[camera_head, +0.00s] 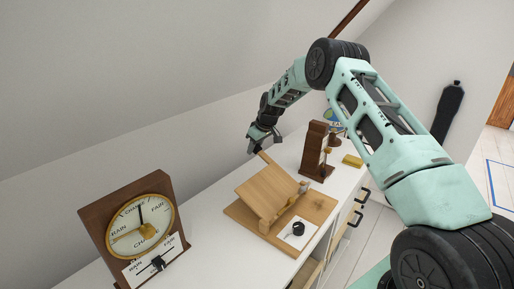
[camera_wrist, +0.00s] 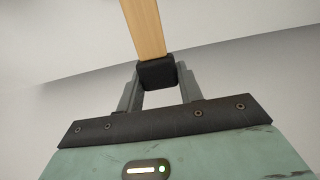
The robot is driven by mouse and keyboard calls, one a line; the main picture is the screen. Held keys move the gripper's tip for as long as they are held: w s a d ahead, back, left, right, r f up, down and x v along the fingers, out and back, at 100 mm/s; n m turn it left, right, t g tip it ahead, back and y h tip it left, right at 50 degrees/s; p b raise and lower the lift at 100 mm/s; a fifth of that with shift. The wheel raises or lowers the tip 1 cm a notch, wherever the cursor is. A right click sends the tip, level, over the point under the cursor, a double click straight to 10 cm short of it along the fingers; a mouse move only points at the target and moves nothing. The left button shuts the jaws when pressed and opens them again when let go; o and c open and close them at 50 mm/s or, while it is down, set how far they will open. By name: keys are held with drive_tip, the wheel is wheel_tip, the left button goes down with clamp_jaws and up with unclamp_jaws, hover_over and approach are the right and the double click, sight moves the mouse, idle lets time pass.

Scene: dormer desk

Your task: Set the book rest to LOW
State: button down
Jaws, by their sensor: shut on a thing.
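The book rest has a tilted light-wood panel (camera_head: 268,189) above a flat wooden base board (camera_head: 236,212). A white card with a black knob or ring (camera_head: 298,229) sits at the base's front right; any lettering on it is too small to read. My gripper (camera_head: 258,147) is behind the panel's upper edge, shut on the end of a narrow wooden bar (camera_head: 265,157). In the wrist view, my gripper (camera_wrist: 156,73) has its black fingertips closed together on this bar (camera_wrist: 142,28), which extends away from them. The bar's far end is hidden behind the panel in the head view.
A brown dial instrument (camera_head: 142,220) with a slider card stands at the left. The sloped wall (camera_head: 130,100) rises close behind the white desk top (camera_head: 215,248).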

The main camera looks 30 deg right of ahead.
drive_tip(key=shift+w+a, duration=0.1)
drive_tip(key=shift+w, duration=0.1)
drive_tip(key=c, duration=0.9)
unclamp_jaws()
drive_tip(key=b+v, duration=0.3)
drive_tip(key=v, duration=1.4)
drive_tip(key=shift+s+r, duration=0.1)
